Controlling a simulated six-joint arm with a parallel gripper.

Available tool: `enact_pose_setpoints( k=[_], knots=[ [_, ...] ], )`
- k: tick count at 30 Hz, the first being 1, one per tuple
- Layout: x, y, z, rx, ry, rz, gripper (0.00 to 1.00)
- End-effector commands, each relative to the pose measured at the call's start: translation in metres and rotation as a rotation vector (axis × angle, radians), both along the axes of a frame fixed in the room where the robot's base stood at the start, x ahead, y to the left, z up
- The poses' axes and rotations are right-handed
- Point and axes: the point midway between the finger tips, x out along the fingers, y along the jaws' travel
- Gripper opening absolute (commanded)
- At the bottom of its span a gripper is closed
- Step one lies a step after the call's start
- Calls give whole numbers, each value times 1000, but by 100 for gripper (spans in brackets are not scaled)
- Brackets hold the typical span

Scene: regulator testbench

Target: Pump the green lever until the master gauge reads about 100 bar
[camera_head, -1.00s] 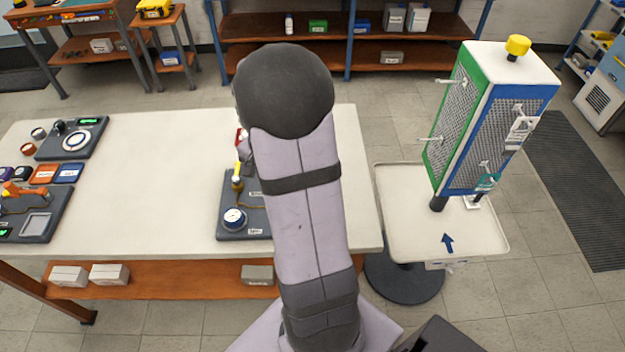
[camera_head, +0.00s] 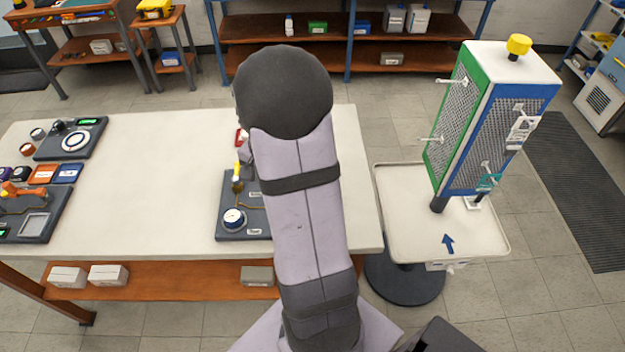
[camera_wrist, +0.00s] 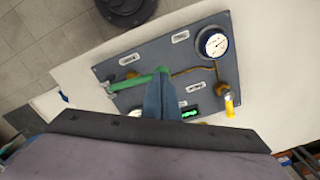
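The green lever (camera_wrist: 138,82) lies across the dark grey regulator panel (camera_wrist: 135,53) in the wrist view. My gripper (camera_wrist: 161,82) is at the lever's right end, with its dark blue-grey fingers overlapping it. I cannot tell whether the fingers grip the lever or only touch it. A round white gauge (camera_wrist: 213,44) sits at the panel's upper right; its reading is too small to tell. In the head view the gauge (camera_head: 234,219) shows at the panel's front left, while my arm hides the lever and gripper.
A yellow-handled valve (camera_wrist: 229,103) and a small lit green display (camera_wrist: 190,113) are on the panel near my gripper. The bench (camera_head: 150,190) is clear left of the panel. A blue-and-green box (camera_head: 515,115) stands on a trolley to the right.

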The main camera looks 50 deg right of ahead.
Motion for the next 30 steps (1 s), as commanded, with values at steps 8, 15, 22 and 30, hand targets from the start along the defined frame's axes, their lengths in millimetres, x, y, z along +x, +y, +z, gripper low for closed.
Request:
enact_pose_setpoints(
  k=[8,15,22,30],
  knots=[
    [-1,0,-5,0,2,0,0],
    [-1,0,-8,0,2,0,0],
    [-1,0,-11,0,2,0,0],
    [-1,0,-14,0,2,0,0]
  ],
)
